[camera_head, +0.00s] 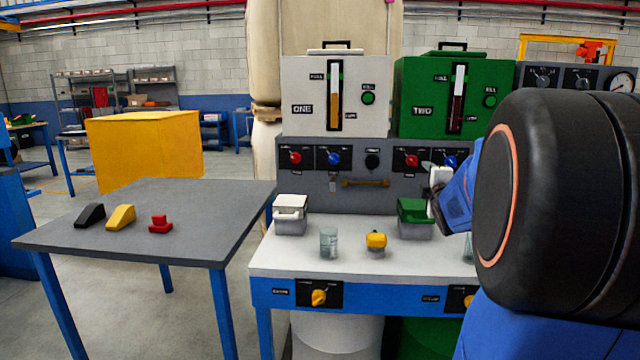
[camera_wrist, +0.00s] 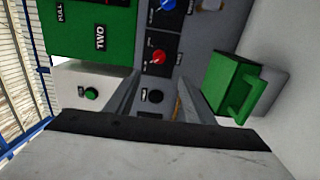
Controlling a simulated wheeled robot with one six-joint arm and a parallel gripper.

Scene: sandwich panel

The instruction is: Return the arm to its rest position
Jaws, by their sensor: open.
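My gripper (camera_head: 437,180) is in front of the grey panel (camera_head: 345,205), above the green-lidded box (camera_head: 414,212) on the bench. It is open and empty. In the wrist view, its two fingers (camera_wrist: 160,90) stand apart, with a black knob showing between them. My large dark arm joint fills the right of the head view and hides the right side of the bench and part of the panel. The wrist view is turned on its side. It shows the green unit TWO (camera_wrist: 95,30), a red knob (camera_wrist: 157,57), a blue knob (camera_wrist: 165,5) and the green lid (camera_wrist: 230,85).
The bench (camera_head: 310,260) also carries a white-lidded box (camera_head: 290,215), a glass jar (camera_head: 328,243) and a yellow-topped item (camera_head: 376,241). A grey table (camera_head: 190,205) at left holds black, yellow and red pieces. Floor shows between table and bench.

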